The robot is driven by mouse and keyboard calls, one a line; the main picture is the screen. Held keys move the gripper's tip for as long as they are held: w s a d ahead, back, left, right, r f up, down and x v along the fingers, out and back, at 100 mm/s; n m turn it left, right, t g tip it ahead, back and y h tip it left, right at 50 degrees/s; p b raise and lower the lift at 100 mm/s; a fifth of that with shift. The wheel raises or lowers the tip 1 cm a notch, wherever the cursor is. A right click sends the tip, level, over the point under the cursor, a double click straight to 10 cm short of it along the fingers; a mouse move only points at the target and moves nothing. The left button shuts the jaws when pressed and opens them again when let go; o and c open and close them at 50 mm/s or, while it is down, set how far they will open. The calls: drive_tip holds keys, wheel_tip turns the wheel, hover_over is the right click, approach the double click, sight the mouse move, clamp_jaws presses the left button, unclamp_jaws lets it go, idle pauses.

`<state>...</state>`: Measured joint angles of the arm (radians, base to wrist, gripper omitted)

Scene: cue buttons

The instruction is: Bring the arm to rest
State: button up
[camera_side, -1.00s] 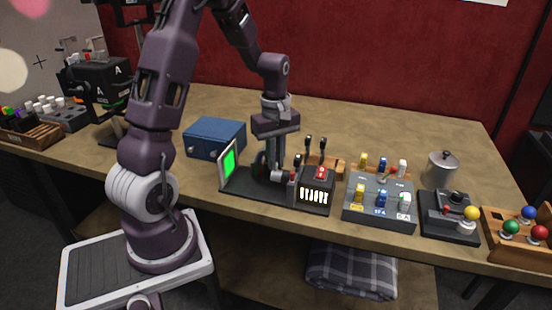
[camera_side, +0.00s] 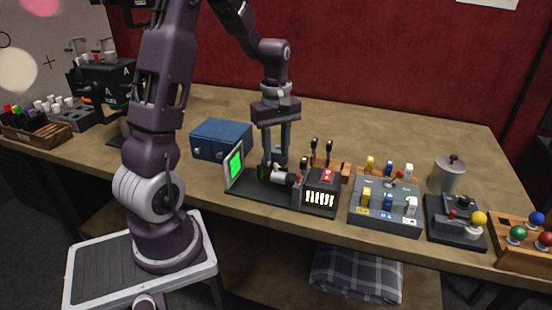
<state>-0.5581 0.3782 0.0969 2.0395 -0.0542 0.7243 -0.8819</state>
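My gripper (camera_side: 277,158) points straight down above the black console (camera_side: 262,192) in the middle of the table. Its two fingers look apart, with a gap between them and nothing seen held. The fingertips are close to a small white-ended cylinder (camera_side: 282,176) on the console, and I cannot tell whether they are clear of it.
A blue box (camera_side: 221,138) stands behind the console. To the right are a grey switch panel (camera_side: 385,217), a joystick box (camera_side: 455,229), a lidded metal pot (camera_side: 447,174) and a wooden tray with coloured balls (camera_side: 520,258). The back of the table is clear.

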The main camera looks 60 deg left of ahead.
wheel_tip(320, 180, up, 4)
drive_tip(key=shift+f, duration=0.1)
drive_tip(key=s+d+r+m+t, duration=0.2)
drive_tip(key=s+d+r+m, duration=0.1)
drive_tip(key=d+r+m, duration=0.6)
drive_tip(key=s+d+m+t, duration=0.3)
drive_tip(key=s+d+m, duration=0.6)
drive_tip(key=s+d, duration=0.2)
drive_tip(key=shift+s+d+r+t, duration=0.3)
drive_tip(key=shift+s+d+r, duration=0.05)
drive_tip(key=shift+s+r, duration=0.15)
idle(1.1)
